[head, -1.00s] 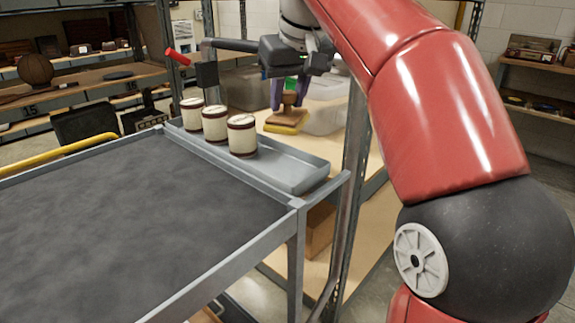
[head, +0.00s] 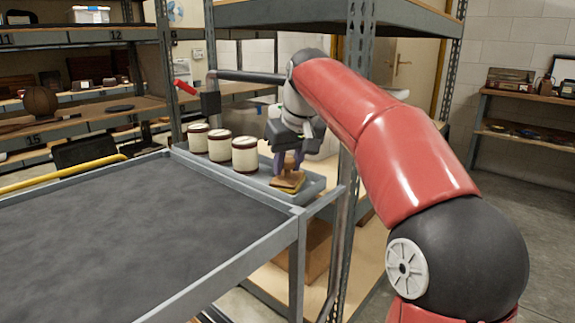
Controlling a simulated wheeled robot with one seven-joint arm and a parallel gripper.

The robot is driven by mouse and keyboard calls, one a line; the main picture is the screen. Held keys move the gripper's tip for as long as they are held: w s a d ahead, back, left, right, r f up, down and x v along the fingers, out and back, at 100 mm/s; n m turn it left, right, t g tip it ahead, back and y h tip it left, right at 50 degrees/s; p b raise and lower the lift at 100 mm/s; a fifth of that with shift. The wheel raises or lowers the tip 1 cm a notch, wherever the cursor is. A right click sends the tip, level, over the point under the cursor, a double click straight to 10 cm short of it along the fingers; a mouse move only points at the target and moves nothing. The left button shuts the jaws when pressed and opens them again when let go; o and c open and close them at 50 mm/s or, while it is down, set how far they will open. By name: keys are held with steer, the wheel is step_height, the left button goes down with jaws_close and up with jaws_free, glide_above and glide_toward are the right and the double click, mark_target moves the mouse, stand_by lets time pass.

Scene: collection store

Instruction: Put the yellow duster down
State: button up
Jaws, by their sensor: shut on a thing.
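The yellow duster (head: 289,184) has a brown wooden top and a yellow underside. It is at the right end of the grey tray (head: 315,187) along the cart's far edge. My gripper (head: 289,165) is shut on its handle from above, fingers pointing down. The duster is at or just above the tray floor; I cannot tell whether it touches. My fingers partly hide the handle.
The cart's dark top (head: 130,225) is bare. A shelf upright (head: 357,90) stands close behind my arm.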

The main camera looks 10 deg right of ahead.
steer(key=shift+f, duration=0.15)
steer(key=o, duration=1.1)
